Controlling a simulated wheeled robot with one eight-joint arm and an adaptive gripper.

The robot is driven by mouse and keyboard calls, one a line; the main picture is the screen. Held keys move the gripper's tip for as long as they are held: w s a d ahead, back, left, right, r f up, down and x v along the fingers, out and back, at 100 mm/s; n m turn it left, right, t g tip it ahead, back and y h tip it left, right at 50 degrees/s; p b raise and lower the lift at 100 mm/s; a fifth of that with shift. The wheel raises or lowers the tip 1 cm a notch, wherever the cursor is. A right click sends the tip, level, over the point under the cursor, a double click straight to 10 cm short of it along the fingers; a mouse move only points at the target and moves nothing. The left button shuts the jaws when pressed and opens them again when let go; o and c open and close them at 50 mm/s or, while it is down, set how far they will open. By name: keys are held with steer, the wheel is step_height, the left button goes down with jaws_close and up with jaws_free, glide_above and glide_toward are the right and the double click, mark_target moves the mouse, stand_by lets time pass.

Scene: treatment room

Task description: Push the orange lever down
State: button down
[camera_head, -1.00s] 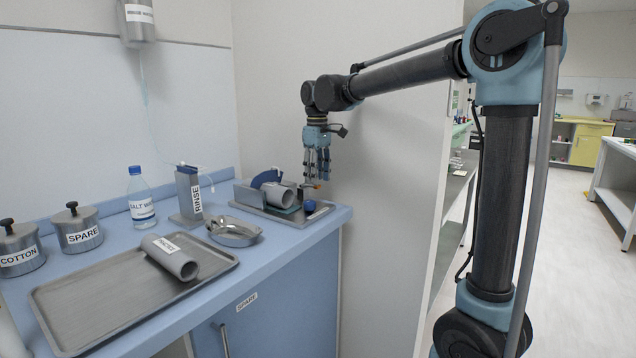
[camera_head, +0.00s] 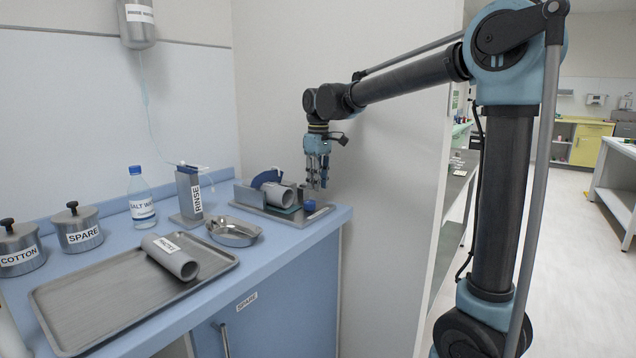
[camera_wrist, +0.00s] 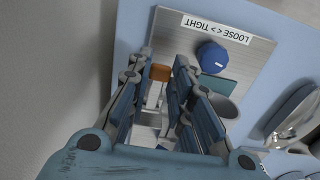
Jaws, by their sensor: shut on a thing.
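The orange lever (camera_wrist: 160,73) shows in the wrist view as a small orange end on a pale stem. It sits between the fingertips of my gripper (camera_wrist: 157,76), which is shut on it. In the head view my gripper (camera_head: 317,184) points down at the right end of the counter, and its fingers hide the lever. The lever belongs to a metal-plated device (camera_wrist: 165,30) labelled LOOSE and TIGHT, with a blue knob (camera_wrist: 212,57) beside the lever.
A grey cylinder (camera_head: 280,196) lies in the device. To its left are a RINSE holder (camera_head: 188,195), a steel dish (camera_head: 233,232), a bottle (camera_head: 141,198) and a tray (camera_head: 75,310) with a grey tube (camera_head: 170,257). The wall stands close behind my gripper.

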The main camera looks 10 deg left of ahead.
steer(key=shift+d+f+y, duration=0.15)
steer(key=shift+f+y, duration=0.15)
steer(key=shift+y, duration=0.2)
steer(key=c, duration=1.4)
jaws_free()
steer(key=shift+c, duration=0.2)
steer(key=shift+r, duration=0.15)
step_height(320, 180, up, 12)
steer(key=d, duration=0.1)
steer(key=shift+s+f, duration=0.15)
steer(key=shift+f, duration=0.05)
steer(key=shift+d, duration=0.2)
